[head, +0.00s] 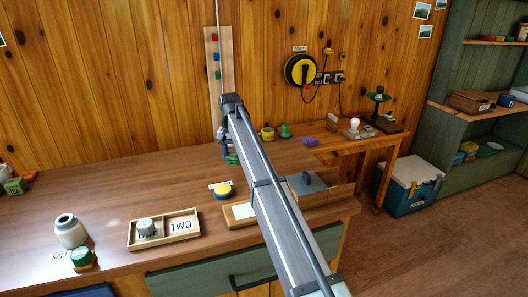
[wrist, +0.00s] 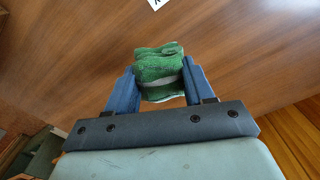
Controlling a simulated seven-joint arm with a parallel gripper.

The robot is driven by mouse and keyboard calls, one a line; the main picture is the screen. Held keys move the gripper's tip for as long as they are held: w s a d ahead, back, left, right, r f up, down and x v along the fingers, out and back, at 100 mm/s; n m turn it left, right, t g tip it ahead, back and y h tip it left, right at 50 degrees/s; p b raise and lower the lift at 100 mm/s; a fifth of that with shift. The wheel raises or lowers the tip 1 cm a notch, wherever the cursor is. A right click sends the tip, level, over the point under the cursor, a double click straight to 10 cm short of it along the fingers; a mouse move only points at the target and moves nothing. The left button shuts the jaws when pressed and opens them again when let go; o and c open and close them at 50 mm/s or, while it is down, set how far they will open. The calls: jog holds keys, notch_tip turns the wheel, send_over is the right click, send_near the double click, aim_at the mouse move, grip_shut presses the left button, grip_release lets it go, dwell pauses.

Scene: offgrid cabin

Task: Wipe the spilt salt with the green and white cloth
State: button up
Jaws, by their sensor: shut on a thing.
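My gripper (wrist: 159,88) is shut on the green and white cloth (wrist: 160,68), which is folded or bunched between the two blue fingers in the wrist view. In the head view the cloth (head: 232,159) shows as a small green patch at the end of my arm, over the back part of the wooden counter; my arm hides much of the gripper. Whether the cloth touches the counter I cannot tell. A faint pale patch (head: 113,223), possibly the spilt salt, lies on the counter between the jar and the tray, far to the left of my gripper.
A two-part tray (head: 163,242) holds a tin. The left middle of the counter is clear.

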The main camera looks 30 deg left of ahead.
aim_at(113, 223)
jog(key=s+a, duration=0.4)
jog(key=s, duration=0.1)
jog(key=s+a+n, duration=0.1)
jog(key=s+a, duration=0.3)
jog(key=s, duration=0.2)
jog(key=s+a+n, duration=0.1)
jog(key=s+a, duration=0.3)
jog(key=s, duration=0.1)
jog(key=shift+s+a+r, duration=0.25)
jog(key=shift+s+a, duration=0.1)
jog(key=shift+s, duration=0.05)
jog(key=s+a+n, duration=0.1)
jog(key=s+a, duration=0.2)
jog(key=s, duration=0.4)
jog(key=s+a+n, duration=0.1)
jog(key=s+a, duration=0.2)
jog(key=s, duration=0.4)
jog(key=s+a+r+n, duration=0.1)
jog(key=s+a, duration=0.2)
jog(key=s, duration=0.5)
jog(key=shift+w+f, duration=0.1)
jog(key=shift+f, duration=2.85)
jog(key=shift+f, duration=0.35)
jog(key=shift+s+d, duration=0.7)
jog(key=shift+s, duration=0.05)
jog(key=shift+s+d, duration=0.1)
